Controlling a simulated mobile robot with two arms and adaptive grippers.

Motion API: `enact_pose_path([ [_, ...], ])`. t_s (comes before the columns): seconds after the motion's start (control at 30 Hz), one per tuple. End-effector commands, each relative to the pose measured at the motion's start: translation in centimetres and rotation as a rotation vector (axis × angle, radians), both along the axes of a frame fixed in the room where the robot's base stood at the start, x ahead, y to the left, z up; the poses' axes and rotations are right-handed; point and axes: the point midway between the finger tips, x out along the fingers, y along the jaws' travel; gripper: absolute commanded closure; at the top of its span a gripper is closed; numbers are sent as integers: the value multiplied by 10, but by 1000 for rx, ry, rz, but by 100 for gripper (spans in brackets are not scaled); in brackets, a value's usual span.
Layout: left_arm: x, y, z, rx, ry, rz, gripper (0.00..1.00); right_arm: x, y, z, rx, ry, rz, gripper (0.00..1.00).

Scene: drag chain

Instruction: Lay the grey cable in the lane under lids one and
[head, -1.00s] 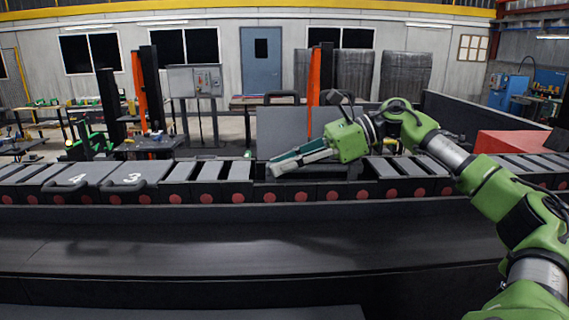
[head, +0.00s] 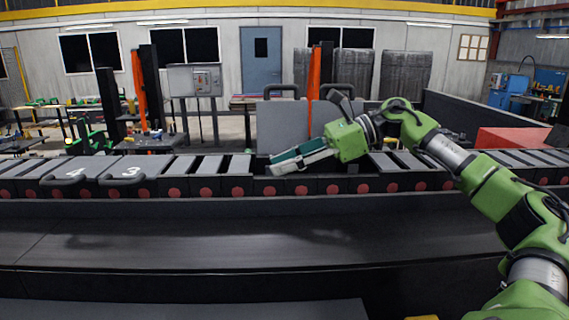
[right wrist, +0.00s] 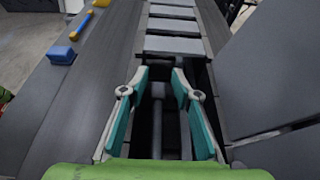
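My right gripper (head: 272,168) reaches in from the right over the drag chain (head: 237,191), beside raised grey lids. In the right wrist view its teal-lined fingers (right wrist: 160,73) are open, with nothing between the tips. Below them is the dark, uncovered lane. A grey lengthwise strip (right wrist: 157,91) runs in it; I cannot tell whether it is the cable. A raised lid (head: 283,128) stands upright behind the chain, with black handles above; its number is not visible. Lid four (head: 50,178) and lid three (head: 146,168) lie shut at the left. My left gripper is not in view.
In the right wrist view a raised panel (right wrist: 262,85) stands close right of the fingers. A blue block (right wrist: 61,55) and a blue-and-yellow tool (right wrist: 83,25) lie at the left edge. The dark surface (head: 200,242) in front of the chain is clear.

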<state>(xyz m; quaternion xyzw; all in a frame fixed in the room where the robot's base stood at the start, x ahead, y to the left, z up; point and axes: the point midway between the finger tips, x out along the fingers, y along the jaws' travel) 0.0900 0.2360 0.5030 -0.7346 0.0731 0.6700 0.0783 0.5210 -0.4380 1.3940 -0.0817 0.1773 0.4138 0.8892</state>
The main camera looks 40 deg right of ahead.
Motion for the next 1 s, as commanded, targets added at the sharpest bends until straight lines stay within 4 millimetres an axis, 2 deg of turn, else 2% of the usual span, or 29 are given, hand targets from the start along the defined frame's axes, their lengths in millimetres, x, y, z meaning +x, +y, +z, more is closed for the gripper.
enact_pose_path([
  [0.33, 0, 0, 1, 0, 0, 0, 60, 0, 0, 1, 0, 0, 0, 67],
  [0.57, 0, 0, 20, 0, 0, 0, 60, -1, -2, 19, 0, -2, -1, 67],
  [0.6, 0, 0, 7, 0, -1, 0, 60, -7, -10, 15, 0, -3, -4, 67],
  [0.7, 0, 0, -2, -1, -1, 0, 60, -22, -28, 24, 0, -4, -5, 67],
  [1.0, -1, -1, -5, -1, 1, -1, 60, -59, -71, 52, 2, -3, -3, 67],
])
